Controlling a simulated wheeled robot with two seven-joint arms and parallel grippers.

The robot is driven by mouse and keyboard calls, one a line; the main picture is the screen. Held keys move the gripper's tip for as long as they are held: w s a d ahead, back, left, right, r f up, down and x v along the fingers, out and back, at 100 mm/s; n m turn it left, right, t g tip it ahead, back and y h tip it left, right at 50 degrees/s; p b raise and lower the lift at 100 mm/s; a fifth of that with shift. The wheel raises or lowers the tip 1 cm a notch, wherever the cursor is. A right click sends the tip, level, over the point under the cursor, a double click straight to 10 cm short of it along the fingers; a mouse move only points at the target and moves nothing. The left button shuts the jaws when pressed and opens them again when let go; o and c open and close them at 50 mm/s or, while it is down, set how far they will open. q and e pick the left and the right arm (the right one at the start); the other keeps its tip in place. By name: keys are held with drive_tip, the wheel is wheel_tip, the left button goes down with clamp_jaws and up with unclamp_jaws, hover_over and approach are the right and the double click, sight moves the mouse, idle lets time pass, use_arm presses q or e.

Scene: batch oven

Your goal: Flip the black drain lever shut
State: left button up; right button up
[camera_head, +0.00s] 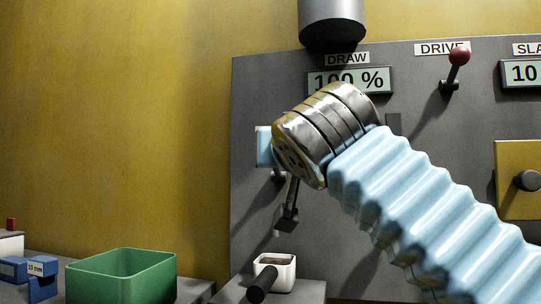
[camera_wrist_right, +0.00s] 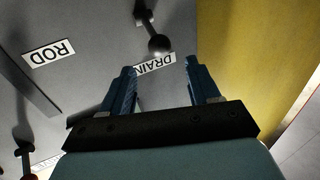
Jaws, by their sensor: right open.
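The black drain lever (camera_wrist_right: 158,43) shows in the right wrist view with its ball knob just beyond my fingertips, beside the upside-down DRAIN label (camera_wrist_right: 153,64). In the head view its dark pivot block and rod (camera_head: 287,216) show on the grey panel, the rod rising from the block; its knob is hidden behind my right wrist. My right gripper (camera_wrist_right: 159,66) is open, its two blue fingers wide apart with nothing between them. The knob appears ahead of the gap, apart from the fingers. In the head view my right arm reaches in from the right and hides the fingertips. My left gripper is out of view.
A red-knobbed lever (camera_head: 460,55) stands under the DRIVE label. A green bin (camera_head: 120,278) stands lower left. A dark cylinder (camera_head: 332,20) hangs above the panel.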

drive_tip(key=w+p, duration=0.1)
drive_tip(key=w, duration=0.2)
drive_tip(key=w+p, duration=0.1)
drive_tip(key=w, duration=0.2)
drive_tip(key=w+p, duration=0.1)
drive_tip(key=w, duration=0.3)
drive_tip(key=shift+w+a+r+p, duration=0.1)
drive_tip(key=shift+a+p, duration=0.25)
drive_tip(key=shift+p, duration=0.05)
drive_tip(key=shift+w, duration=0.35)
drive_tip(key=shift+c, duration=0.2)
clamp_jaws()
